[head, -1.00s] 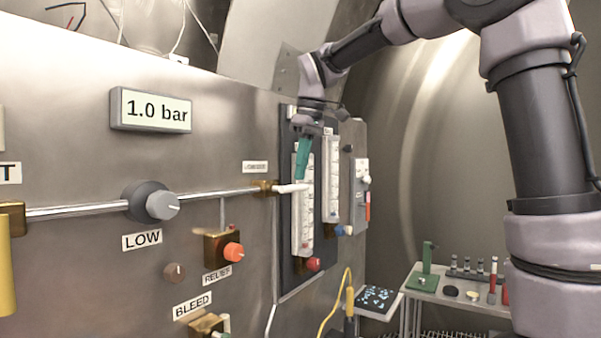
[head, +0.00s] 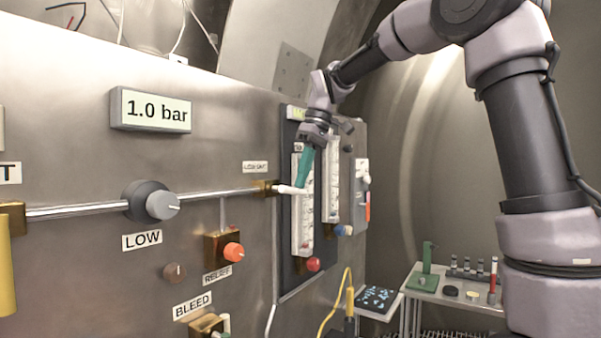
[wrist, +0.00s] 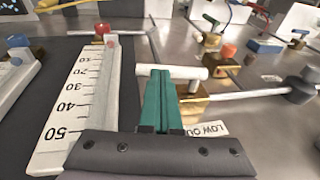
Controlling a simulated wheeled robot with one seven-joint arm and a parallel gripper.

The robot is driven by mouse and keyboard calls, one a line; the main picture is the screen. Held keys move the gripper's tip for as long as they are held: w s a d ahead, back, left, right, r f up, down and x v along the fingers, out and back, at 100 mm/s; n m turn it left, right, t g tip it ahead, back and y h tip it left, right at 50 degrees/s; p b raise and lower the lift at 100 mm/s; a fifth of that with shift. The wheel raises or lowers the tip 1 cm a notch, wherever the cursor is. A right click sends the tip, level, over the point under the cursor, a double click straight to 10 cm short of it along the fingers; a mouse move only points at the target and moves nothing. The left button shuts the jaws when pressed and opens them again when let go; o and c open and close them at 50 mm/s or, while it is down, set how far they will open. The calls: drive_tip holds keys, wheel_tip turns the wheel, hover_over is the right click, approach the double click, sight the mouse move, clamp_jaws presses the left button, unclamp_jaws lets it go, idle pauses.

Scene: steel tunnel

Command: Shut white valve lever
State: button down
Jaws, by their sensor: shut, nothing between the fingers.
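The white valve lever (head: 291,190) sticks out to the right from a brass valve body (head: 265,188) at the end of the steel pipe, in line with the pipe. In the wrist view the white lever (wrist: 172,73) lies across the tips of my gripper (wrist: 161,78), with the brass valve (wrist: 195,103) just to the right. In the head view my gripper (head: 303,184) points down, its teal fingers at the lever's outer part. The fingers are shut with nothing between them. They look touching or very near the lever; I cannot tell which.
A white-scaled flow tube (head: 307,215) stands right behind the fingers, with a red knob (head: 313,264) below. A second tube (head: 331,180) is to its right. The LOW knob (head: 152,202) and orange RELIEF knob (head: 233,251) sit left on the panel.

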drive_tip(key=shift+w+d+f+g+y, duration=0.15)
drive_tip(key=shift+w+f+g+y, duration=0.05)
drive_tip(key=shift+f+g+y, duration=0.55)
drive_tip(key=shift+f, duration=0.35)
